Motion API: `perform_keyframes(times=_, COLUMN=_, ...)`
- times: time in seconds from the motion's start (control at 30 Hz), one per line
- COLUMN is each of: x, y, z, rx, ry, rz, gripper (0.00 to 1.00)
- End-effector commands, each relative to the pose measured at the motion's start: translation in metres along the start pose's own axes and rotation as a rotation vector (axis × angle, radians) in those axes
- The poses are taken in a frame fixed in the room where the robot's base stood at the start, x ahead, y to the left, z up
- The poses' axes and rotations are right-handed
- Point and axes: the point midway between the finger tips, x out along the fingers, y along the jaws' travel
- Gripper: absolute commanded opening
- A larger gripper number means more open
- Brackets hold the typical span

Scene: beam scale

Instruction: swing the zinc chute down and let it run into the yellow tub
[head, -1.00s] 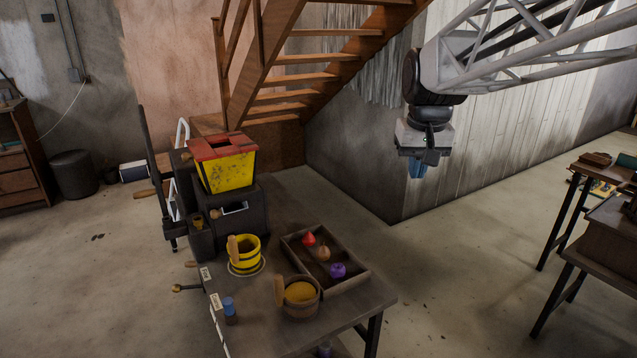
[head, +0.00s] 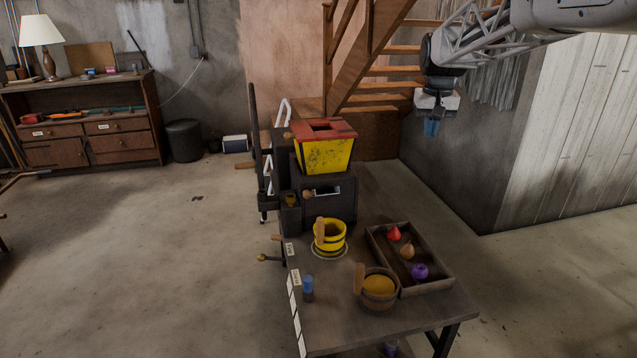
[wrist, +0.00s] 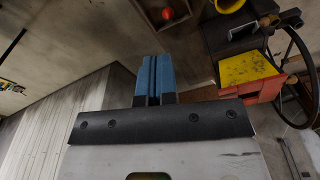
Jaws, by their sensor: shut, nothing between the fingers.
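The yellow tub (head: 329,240) with dark bands and a wooden handle piece stands upright on a pale ring on the table. Its edge also shows in the wrist view (wrist: 229,5). Behind it is a dark machine with a red-topped yellow hopper (head: 323,155). A small light grey piece (head: 325,190) on the machine's front looks like the zinc chute; its exact position is too small to tell. My gripper (head: 431,128) is shut and empty, its blue fingers (wrist: 155,80) together. It hangs in the air right of the hopper, apart from everything.
A wooden tray (head: 440,285) holds red, tan and purple pieces. A wooden bucket (head: 378,290) with yellow contents stands at the table's front, and a blue-topped cylinder (head: 308,287) at its left. Wooden stairs (head: 365,65) rise behind. Floor to the left is open.

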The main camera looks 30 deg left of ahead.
Motion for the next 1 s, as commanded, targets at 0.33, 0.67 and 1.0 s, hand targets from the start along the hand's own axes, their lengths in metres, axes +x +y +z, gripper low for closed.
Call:
perform_keyframes(times=0.33, x=0.034, y=-0.069, z=-0.075, rx=-0.075, ry=-0.017, rz=-0.009, gripper=0.00)
perform_keyframes(times=0.67, x=0.073, y=-0.143, z=-0.134, rx=-0.144, ry=-0.033, rz=-0.017, gripper=0.00)
perform_keyframes(times=1.0, x=0.121, y=-0.227, z=-0.182, rx=-0.215, ry=-0.049, rz=-0.023, gripper=0.00)
